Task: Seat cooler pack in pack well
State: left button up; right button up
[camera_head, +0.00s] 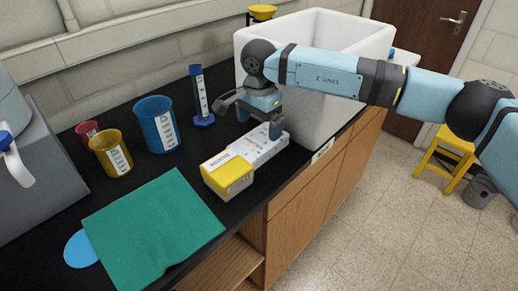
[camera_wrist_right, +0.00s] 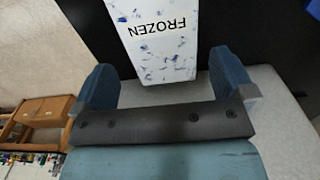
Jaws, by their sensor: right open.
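The cooler pack (camera_head: 264,147), a white slab with blue specks, lies on the black bench. In the right wrist view the pack (camera_wrist_right: 155,45) shows the word FROZEN. My right gripper (camera_head: 260,119) is open just above the pack in the head view. In the right wrist view its two blue fingers (camera_wrist_right: 164,80) are spread on either side of the pack's near end, with gaps on both sides. A large white open-topped cooler box (camera_head: 293,58) stands behind the pack. Its inside is mostly hidden, and I cannot make out the pack well. My left gripper is not in view.
A yellow-and-white box (camera_head: 228,175) sits against or close to the pack's near end. A blue beaker (camera_head: 156,124), a yellow beaker (camera_head: 111,152), a red beaker (camera_head: 86,133) and a blue-based cylinder (camera_head: 200,95) stand left. A green cloth (camera_head: 150,225) lies in front. The bench edge is right.

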aim_at(259, 141)
notch_tip(259, 141, down, 5)
jog(key=shift+f+b, duration=0.2)
jog(key=shift+b, duration=0.7)
jog(key=shift+r, duration=0.1)
jog(key=shift+c, duration=0.5)
jog(key=c, duration=0.8)
jog(key=shift+c, duration=0.2)
jog(key=shift+r, duration=0.1)
